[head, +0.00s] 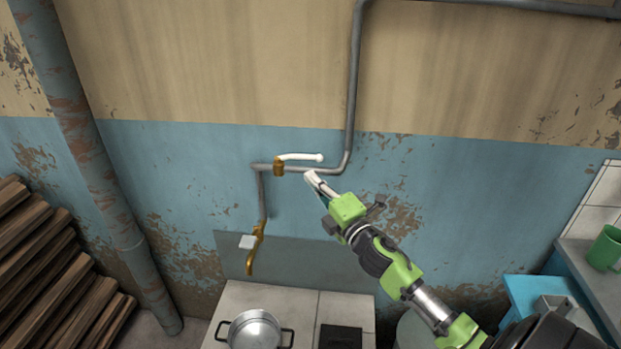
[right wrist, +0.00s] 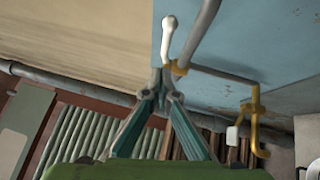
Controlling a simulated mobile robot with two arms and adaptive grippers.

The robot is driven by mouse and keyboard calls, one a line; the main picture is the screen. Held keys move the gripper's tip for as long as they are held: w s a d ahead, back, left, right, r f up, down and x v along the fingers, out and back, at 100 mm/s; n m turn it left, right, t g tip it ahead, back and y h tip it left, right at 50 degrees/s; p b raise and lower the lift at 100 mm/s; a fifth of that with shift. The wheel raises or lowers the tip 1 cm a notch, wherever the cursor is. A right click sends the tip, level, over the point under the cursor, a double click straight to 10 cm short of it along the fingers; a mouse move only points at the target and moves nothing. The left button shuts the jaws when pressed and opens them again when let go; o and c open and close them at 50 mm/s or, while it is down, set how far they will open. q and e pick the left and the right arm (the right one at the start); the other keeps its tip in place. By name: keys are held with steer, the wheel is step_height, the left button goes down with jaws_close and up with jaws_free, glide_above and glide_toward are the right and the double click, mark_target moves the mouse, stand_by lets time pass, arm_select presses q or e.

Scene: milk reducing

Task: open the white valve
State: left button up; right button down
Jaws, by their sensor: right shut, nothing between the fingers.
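The white valve handle (head: 302,157) lies roughly level along the grey pipe on the wall, with its brass valve body (head: 279,167) at its left end. In the right wrist view the handle (right wrist: 168,38) stands beyond my fingertips, with the brass body (right wrist: 180,69) at its lower end. My right gripper (head: 312,178) is shut and empty, its tips just below the handle's free right end. I cannot tell whether the tips touch the handle or the pipe. My left gripper is not in view.
A brass tap (head: 255,248) with a small white handle (head: 247,241) hangs below the pipe. A metal pot (head: 254,331) stands on the stove below. Stacked wood (head: 50,270) and a thick vertical pipe (head: 85,150) are at left. A green mug (head: 605,249) stands at right.

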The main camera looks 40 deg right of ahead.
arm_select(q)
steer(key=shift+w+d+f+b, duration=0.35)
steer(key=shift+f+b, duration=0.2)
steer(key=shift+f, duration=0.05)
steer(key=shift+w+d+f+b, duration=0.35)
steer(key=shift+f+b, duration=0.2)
arm_select(e)
steer(key=s+d+f, duration=0.1)
steer(key=s+f, duration=0.1)
steer(key=s, duration=0.5)
steer(key=shift+s+d, duration=0.15)
steer(key=shift+s, duration=0.05)
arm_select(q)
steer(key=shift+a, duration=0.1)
